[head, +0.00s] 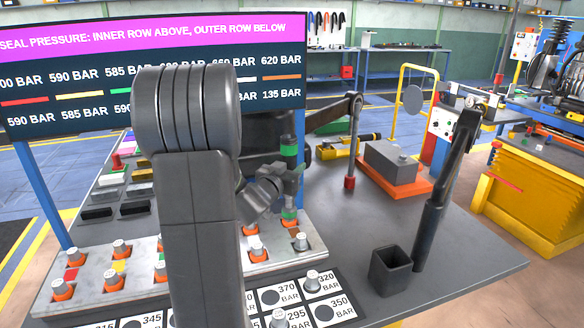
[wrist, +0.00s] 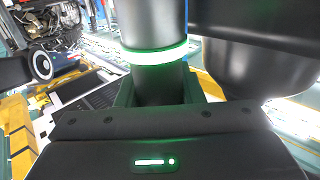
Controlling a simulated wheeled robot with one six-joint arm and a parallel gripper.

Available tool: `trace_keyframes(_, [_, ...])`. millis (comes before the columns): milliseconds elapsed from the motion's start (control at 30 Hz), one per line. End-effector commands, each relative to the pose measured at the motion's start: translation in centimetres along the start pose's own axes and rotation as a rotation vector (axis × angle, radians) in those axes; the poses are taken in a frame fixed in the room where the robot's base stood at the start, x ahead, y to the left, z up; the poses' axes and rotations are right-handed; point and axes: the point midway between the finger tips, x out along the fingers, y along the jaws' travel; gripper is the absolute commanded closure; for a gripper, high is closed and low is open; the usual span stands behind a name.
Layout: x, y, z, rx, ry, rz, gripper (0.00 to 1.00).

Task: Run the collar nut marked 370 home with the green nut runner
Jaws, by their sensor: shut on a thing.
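My gripper (head: 290,180) is shut on the green nut runner (head: 289,148), a dark upright cylinder with green bands. In the wrist view, the nut runner (wrist: 155,55) stands between the jaws with its green ring lit. Its lower end is over the right part of the grey fixture plate (head: 262,265); whether it touches a nut there is too small to tell. Several grey collar nuts, such as this one (head: 300,240), sit on orange seats on the plate. No number is readable on them. On the front chart, the spot beside the label 370 BAR (head: 287,289) shows a bare dark disc.
A pressure screen (head: 270,60) stands behind the plate. My arm hides part of the plate and screen. A dark square cup (head: 390,270) and a leaning black post (head: 432,210) stand right. An orange-based grey block (head: 390,165) is behind. Bench between them is clear.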

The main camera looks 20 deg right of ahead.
Motion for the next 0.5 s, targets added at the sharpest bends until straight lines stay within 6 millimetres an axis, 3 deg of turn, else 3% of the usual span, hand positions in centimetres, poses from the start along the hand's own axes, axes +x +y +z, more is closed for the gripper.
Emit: trace_keyframes(500, [0.0,0.0,-3.2,0.001,0.005,0.000,1.00])
